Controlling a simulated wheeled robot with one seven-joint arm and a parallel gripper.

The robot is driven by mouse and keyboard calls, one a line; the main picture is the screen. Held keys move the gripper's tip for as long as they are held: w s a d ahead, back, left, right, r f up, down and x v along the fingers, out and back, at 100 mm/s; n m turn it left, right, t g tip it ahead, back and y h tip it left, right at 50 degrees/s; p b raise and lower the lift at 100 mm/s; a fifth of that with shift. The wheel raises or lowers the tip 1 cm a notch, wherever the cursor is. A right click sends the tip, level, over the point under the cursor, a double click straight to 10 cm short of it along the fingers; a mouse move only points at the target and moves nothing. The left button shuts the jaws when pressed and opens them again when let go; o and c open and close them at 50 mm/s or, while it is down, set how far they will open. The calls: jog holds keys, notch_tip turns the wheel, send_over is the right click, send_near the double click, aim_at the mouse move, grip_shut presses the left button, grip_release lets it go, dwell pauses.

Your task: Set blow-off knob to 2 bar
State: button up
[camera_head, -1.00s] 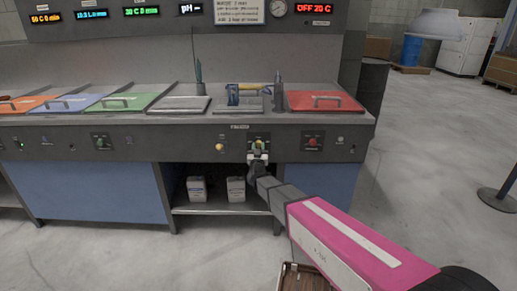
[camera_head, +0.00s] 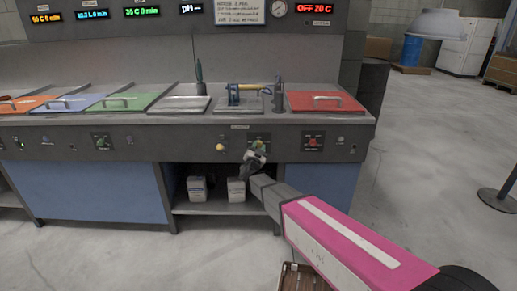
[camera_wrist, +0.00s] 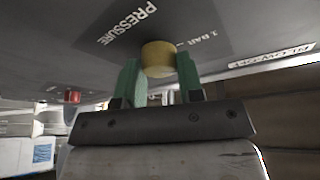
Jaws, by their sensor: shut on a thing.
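The blow-off knob (camera_wrist: 158,58) is a round yellow knob on the grey front panel. In the wrist view it sits between the two green fingers of my gripper (camera_wrist: 160,80), which is shut on it. The panel plate around it reads PRESSURE and 1 BAR, and a BLOW-OFF label (camera_wrist: 272,56) is at the right. The lettering appears tilted against the gripper. No pointer mark on the knob is visible, so its setting cannot be read. In the head view my gripper (camera_head: 257,148) is at the panel below the sink and mostly covers the knob.
A yellow knob (camera_head: 220,147) is to the left on the panel and a red knob (camera_head: 312,142) to the right. A pressure gauge (camera_head: 279,9) is above, its needle too small to read. Two white containers (camera_head: 236,189) stand on the open shelf below.

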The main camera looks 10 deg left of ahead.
jog(key=m+h, duration=0.1)
jog(key=m, duration=0.2)
jog(key=m+g+h, duration=0.1)
jog(key=m, duration=0.1)
jog(key=shift+m+g, duration=0.3)
jog(key=shift+m, duration=0.1)
jog(key=m+g, duration=0.1)
jog(key=m, duration=0.4)
jog(key=shift+r+m+g+h, duration=0.1)
jog(key=shift+m+g+h, duration=0.2)
jog(key=shift+g+h, duration=0.1)
jog(key=o, duration=0.9)
jog(key=s+a, duration=0.1)
jog(key=s, duration=0.9)
jog(key=shift+s+a, duration=0.35)
